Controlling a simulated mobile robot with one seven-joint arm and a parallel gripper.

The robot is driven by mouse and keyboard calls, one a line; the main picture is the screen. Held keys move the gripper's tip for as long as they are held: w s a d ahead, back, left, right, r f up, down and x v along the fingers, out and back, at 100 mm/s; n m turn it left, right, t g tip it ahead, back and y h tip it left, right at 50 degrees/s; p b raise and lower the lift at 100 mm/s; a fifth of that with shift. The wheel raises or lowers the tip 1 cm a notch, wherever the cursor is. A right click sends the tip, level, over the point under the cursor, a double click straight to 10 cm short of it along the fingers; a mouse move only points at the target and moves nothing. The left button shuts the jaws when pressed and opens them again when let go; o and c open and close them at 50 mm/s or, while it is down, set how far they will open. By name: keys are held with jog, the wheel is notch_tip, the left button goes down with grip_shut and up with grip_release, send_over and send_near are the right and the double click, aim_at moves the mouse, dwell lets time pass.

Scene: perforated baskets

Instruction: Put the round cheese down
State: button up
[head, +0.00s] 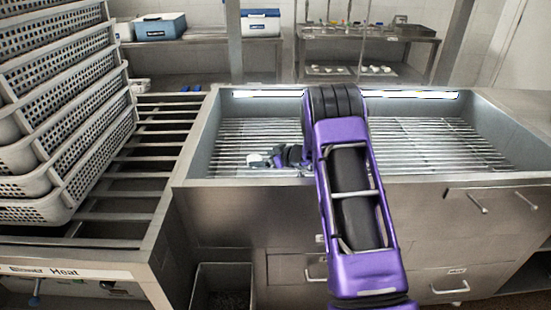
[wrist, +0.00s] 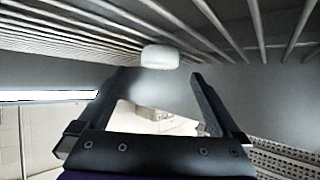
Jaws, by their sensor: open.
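The round cheese (wrist: 160,57) is a small white disc in the wrist view. It appears to rest on the metal bars of the rack (wrist: 225,25), which fill the top of that picture. My gripper (wrist: 158,78) is open, its two dark fingers spread wide. The cheese shows just beyond the fingertips, centred in the gap, with clear space on both sides. In the head view my gripper (head: 262,160) is small and low over the left part of the barred sink (head: 430,140).
A tall stack of perforated grey baskets (head: 65,120) stands at the left on a slatted table (head: 160,140). The sink's raised metal rim (head: 195,140) surrounds the rack. The bars right of my arm are clear. Coolers (head: 160,27) stand on a back shelf.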

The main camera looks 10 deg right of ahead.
jog(key=v, duration=0.7)
jog(key=shift+s+d+r, duration=0.15)
jog(key=shift+s, duration=0.15)
jog(key=shift+r, duration=0.1)
